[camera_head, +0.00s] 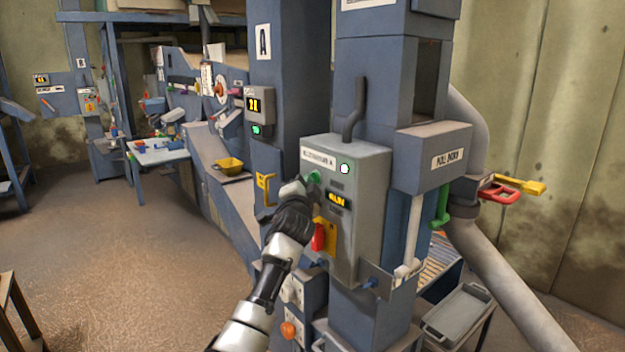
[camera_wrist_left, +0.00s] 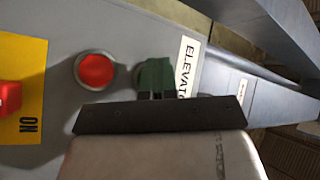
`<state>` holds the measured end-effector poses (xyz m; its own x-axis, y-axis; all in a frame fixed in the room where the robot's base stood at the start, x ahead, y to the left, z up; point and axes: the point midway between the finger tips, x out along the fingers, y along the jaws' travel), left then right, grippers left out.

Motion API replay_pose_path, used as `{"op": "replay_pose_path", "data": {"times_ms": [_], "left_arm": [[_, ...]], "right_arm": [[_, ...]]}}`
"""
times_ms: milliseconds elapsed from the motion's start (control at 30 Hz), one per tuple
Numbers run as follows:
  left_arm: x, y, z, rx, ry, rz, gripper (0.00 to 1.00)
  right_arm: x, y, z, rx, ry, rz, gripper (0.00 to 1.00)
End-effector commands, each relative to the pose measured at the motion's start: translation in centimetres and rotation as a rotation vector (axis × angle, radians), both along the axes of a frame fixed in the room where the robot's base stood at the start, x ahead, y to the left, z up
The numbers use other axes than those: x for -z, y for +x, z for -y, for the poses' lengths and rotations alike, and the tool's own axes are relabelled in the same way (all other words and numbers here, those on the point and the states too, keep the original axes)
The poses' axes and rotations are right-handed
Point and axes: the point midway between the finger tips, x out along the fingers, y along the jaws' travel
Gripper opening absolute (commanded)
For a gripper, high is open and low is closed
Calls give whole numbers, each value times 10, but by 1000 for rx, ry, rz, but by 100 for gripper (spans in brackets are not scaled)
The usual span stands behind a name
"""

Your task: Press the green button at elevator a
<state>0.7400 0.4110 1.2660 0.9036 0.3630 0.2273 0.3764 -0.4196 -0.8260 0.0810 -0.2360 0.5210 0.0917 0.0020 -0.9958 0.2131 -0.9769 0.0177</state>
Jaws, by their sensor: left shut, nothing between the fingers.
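The grey control box (camera_head: 365,190) of elevator A stands in the middle of the head view, with a label reading ELEVATOR. The green button (camera_head: 314,177) is at its left, partly covered by my left gripper (camera_head: 303,188). In the left wrist view the green button (camera_wrist_left: 157,73) is right at the tips of my shut, empty left gripper (camera_wrist_left: 157,95). The fingertips meet or nearly meet the button; I cannot tell if it is pushed in. My right gripper is not in view.
A red button (camera_wrist_left: 97,70) sits beside the green one. Below is a red switch (camera_head: 318,237) on a yellow plate. A bent grey handle (camera_head: 354,108) rises above the box. The floor at left (camera_head: 130,260) is clear.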

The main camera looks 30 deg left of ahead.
Motion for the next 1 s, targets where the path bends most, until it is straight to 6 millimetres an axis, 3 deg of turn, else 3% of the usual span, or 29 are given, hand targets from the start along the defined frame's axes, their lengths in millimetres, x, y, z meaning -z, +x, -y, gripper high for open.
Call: {"op": "replay_pose_path", "data": {"times_ms": [267,667,1000], "left_arm": [[-1,-13,-4,1,0,0,0],[0,-17,-6,0,1,-1,0],[-2,-47,-19,-1,1,-2,0]], "right_arm": [[-13,0,-2,1,2,0,100],[-15,0,-2,1,2,0,100],[-38,0,-2,1,2,1,100]]}}
